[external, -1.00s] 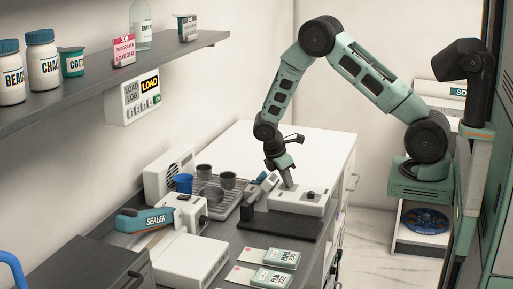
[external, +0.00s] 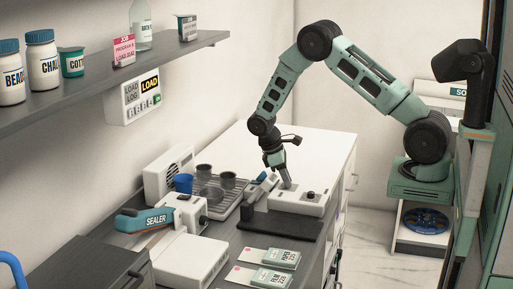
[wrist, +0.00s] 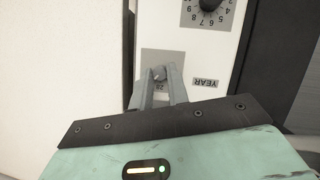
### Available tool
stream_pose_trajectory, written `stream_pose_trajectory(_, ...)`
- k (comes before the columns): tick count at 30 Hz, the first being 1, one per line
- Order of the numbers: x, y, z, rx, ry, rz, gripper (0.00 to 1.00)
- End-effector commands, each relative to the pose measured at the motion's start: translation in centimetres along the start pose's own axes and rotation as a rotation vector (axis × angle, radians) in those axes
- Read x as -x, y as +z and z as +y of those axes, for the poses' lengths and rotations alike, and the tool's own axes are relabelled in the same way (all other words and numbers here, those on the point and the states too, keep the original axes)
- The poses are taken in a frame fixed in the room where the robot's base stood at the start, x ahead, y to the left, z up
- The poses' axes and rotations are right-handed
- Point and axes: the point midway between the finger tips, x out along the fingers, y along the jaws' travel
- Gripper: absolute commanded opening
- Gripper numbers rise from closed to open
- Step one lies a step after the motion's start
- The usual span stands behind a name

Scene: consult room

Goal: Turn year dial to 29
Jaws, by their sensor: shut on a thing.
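The year dial (wrist: 159,73) is a small grey knob on a grey plate in the wrist view, with a number reading upside down that looks like 28. The upside-down YEAR label (wrist: 206,82) is beside it. My gripper (wrist: 160,84) points at the dial, its two fingers shut on the knob's sides. In the external view my gripper (external: 288,184) reaches down onto the left part of the white dial box (external: 297,203). The dial itself is hidden there by the fingers.
A second black dial with numbers (wrist: 208,5) is on the same box. A dark mat (external: 283,226) lies in front of it, with labelled packets (external: 272,278) nearer the camera. A rack with cups (external: 212,193) and the sealer (external: 160,218) stand to the left.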

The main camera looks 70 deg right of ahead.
Motion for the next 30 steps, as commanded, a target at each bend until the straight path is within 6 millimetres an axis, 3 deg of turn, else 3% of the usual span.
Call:
stream_pose_trajectory(8,0.1,0.0,0.1,-0.001,0.002,0.002,0.0)
stream_pose_trajectory(9,0.1,0.0,0.1,-0.001,0.002,0.002,0.19)
stream_pose_trajectory(11,0.1,0.0,0.1,-0.001,0.002,0.002,0.36)
stream_pose_trajectory(12,0.1,0.0,0.1,-0.001,0.002,0.002,0.38)
stream_pose_trajectory(23,0.6,-0.1,0.1,0.0,0.002,0.002,0.38)
stream_pose_trajectory(30,4.7,-0.3,0.1,-0.001,0.004,0.008,0.38)
